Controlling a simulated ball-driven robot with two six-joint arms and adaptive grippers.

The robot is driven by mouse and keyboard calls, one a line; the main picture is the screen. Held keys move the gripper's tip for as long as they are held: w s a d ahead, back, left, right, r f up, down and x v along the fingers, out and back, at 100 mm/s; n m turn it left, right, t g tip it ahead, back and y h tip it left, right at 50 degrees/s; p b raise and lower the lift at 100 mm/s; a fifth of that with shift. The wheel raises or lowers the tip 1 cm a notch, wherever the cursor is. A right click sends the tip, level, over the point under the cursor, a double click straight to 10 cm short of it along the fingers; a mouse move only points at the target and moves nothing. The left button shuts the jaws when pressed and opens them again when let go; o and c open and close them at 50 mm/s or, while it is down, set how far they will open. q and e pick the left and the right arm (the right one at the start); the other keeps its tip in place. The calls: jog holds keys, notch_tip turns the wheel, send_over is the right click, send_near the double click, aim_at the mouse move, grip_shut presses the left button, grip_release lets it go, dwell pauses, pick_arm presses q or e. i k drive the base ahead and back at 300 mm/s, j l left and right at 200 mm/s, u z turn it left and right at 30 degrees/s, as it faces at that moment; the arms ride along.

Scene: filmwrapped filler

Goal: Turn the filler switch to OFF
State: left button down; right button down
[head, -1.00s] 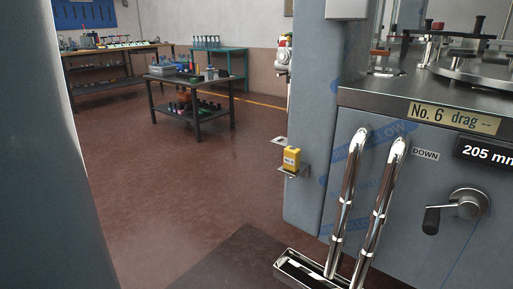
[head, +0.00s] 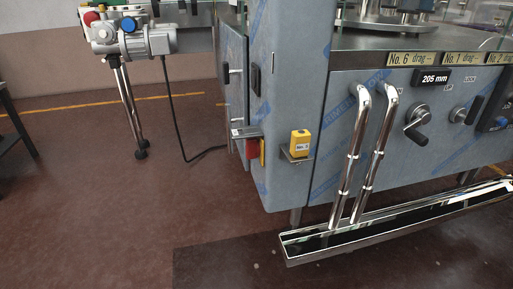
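The filler (head: 270,100), a grey-blue cabinet partly in blue-printed film, fills the middle and right of the head view. A dark panel (head: 497,112) with a partly seen round control is cut off by the right edge. I cannot tell whether this control is the filler switch, and no OFF marking is readable. A black-handled crank (head: 416,122) is on the front, below a "205 mm" display (head: 435,77). Neither of my grippers is in view.
Two chrome pipes (head: 371,150) run down to a long steel trough (head: 400,226) at the filler's foot. A yellow block (head: 300,143) sits on a bracket at the corner. A motor unit (head: 130,37) stands at the back left. The floor in front is clear.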

aim_at(252, 146)
jog(key=j, duration=0.25)
jog(key=j+z, duration=0.1)
jog(key=z, duration=1)
jog(key=i+j+z, duration=0.1)
jog(key=j+z, duration=0.35)
jog(key=j, duration=0.25)
jog(key=j+z, duration=0.4)
jog(key=j, duration=0.25)
jog(key=k+j+z, duration=0.1)
jog(key=j+z, duration=0.35)
jog(key=j, duration=0.2)
